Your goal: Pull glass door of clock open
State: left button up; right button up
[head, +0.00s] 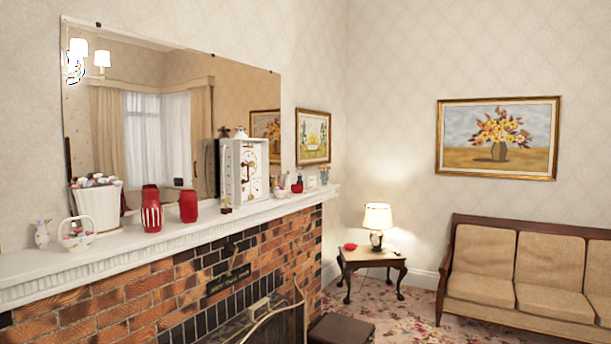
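The clock (231,172) stands upright on the white mantel shelf above the brick fireplace, in front of the mirror. It is a white, box-like case with a pale face turned to the right and dark hands or markings on it. I cannot make out the glass door's edge or whether it is open or shut. Neither of my grippers shows in the head view, and nothing of mine touches the clock.
The mantel shelf (187,231) also holds a white planter (99,207), a small white basket (77,239), red vases (151,211) and small ornaments. A fire screen (268,326) and dark stool (341,330) stand below. A side table (371,259) and sofa (535,272) are right.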

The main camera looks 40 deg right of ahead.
aim_at(238, 164)
jog(key=z, duration=1.15)
jog(key=i+l+z, duration=0.1)
jog(key=i, duration=0.25)
